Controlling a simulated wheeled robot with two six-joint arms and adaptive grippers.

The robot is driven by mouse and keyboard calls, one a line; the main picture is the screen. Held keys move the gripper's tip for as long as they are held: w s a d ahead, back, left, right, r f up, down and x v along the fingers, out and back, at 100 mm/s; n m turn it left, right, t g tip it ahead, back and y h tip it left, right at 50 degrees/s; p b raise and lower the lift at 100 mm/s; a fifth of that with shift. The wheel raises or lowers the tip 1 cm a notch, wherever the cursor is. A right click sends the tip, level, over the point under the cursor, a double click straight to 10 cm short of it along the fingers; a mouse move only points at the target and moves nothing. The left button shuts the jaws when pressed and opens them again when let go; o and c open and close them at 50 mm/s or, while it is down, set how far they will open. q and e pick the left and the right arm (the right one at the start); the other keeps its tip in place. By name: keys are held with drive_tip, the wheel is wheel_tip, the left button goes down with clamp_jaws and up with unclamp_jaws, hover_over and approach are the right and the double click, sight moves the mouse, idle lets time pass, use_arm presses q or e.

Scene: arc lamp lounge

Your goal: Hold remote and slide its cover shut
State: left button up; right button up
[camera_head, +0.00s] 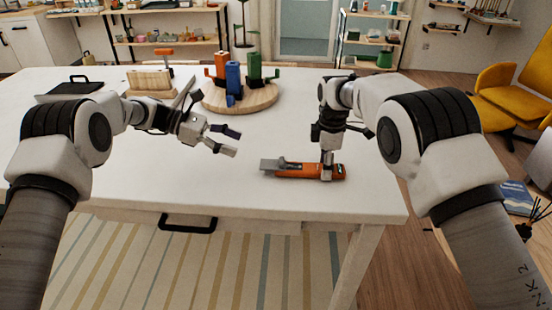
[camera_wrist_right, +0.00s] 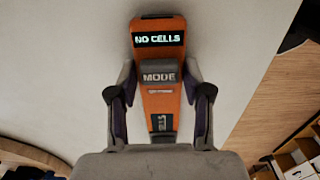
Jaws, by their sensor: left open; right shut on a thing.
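The orange remote (camera_head: 300,171) lies flat near the front right of the white table. A grey cover (camera_head: 268,165) sticks out past its left end in the head view. My right gripper (camera_head: 327,173) comes down from above and is shut on the remote's body toward its right end. In the right wrist view the remote (camera_wrist_right: 160,103) sits between the fingers. Its display (camera_wrist_right: 158,39) reads "NO CELLS" above a grey MODE button (camera_wrist_right: 158,75). The cover end is hidden there behind my gripper. My left gripper (camera_head: 231,143) is open and empty, apart from the remote, to its upper left.
A wooden holder (camera_head: 150,80) and a black tray (camera_head: 77,86) are at the back left. The table (camera_head: 190,180) around the remote is clear; its front edge is close.

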sight(281, 161)
use_arm(q)
drive_tip(key=x, duration=1.2)
drive_tip(key=shift+s+d, duration=0.15)
drive_tip(key=shift+d, duration=0.2)
